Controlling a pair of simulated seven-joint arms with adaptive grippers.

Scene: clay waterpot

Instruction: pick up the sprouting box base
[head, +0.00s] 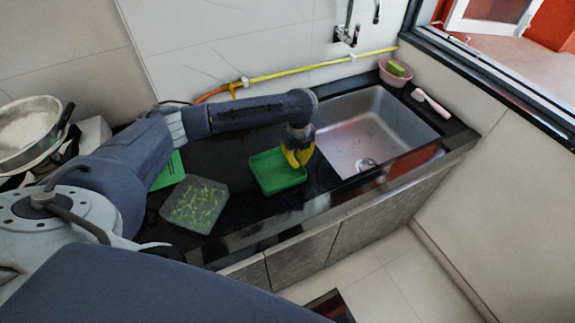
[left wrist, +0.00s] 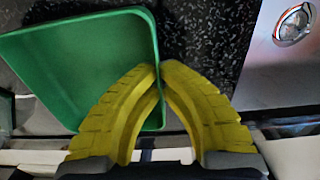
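The sprouting box base, an empty shallow green tray (head: 278,176), sits on the black counter just left of the sink. My left gripper (head: 298,158) with yellow fingers is at the tray's right rim, fingers pointing down. In the left wrist view, the fingertips (left wrist: 161,66) come together at the tray's side wall, one finger inside the green tray (left wrist: 90,60) and one outside. They appear shut on the wall. Whether the tray is lifted at all is hard to tell. My right gripper is not in view.
A greyish tray with green sprouts (head: 196,204) lies left of the green tray. Another green piece (head: 168,171) lies partly behind my left arm. The steel sink (head: 365,130) is to the right. A pink bowl (head: 395,72) and a pink brush (head: 431,103) are behind it.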

